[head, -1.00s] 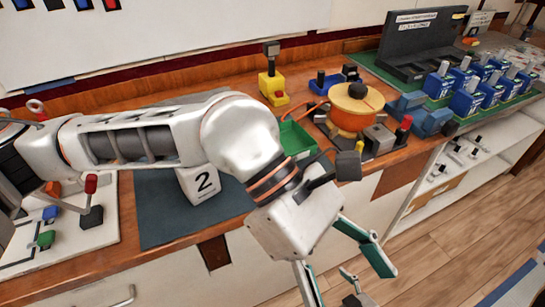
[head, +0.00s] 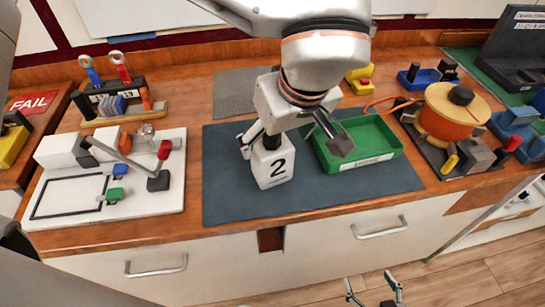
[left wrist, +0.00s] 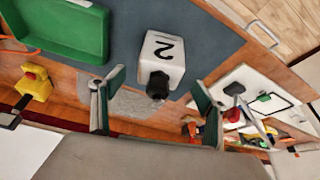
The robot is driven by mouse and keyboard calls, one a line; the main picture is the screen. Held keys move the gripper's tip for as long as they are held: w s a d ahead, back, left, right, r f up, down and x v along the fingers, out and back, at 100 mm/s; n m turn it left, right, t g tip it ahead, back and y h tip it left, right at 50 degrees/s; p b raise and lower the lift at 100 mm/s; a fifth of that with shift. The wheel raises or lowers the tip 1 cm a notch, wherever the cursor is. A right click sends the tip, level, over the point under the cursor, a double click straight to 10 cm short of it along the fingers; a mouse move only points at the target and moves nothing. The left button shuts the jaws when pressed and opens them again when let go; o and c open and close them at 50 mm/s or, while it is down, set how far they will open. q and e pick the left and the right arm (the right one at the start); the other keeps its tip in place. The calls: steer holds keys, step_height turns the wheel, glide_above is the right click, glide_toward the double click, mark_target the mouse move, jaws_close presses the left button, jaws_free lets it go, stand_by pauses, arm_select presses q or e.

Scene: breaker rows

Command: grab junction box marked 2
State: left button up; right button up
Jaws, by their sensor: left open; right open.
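The white junction box marked 2 (head: 272,165) stands on the dark mat (head: 225,195) in the head view, with its number facing front. It also shows in the left wrist view (left wrist: 165,52), with a black knob on top facing the camera. My left gripper (head: 257,140) is open right at the box, partly hidden by my own wrist. In the left wrist view, the fingers (left wrist: 158,84) are spread on either side of the knob, with gaps on both sides. My right gripper (head: 374,290) is open and empty at the bottom of the head view, over the floor.
A green tray (head: 397,150) lies just right of the box. A white panel (head: 170,200) with a red-knobbed lever stands to the left. An orange round device (head: 437,125) is further right. The mat in front of the box is clear.

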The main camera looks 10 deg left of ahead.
arm_select(q)
steer(key=x, duration=0.6)
steer(key=shift+w+f, duration=0.1)
steer(key=c, duration=1.7)
steer(key=shift+c, duration=0.2)
steer(key=shift+r, duration=0.2)
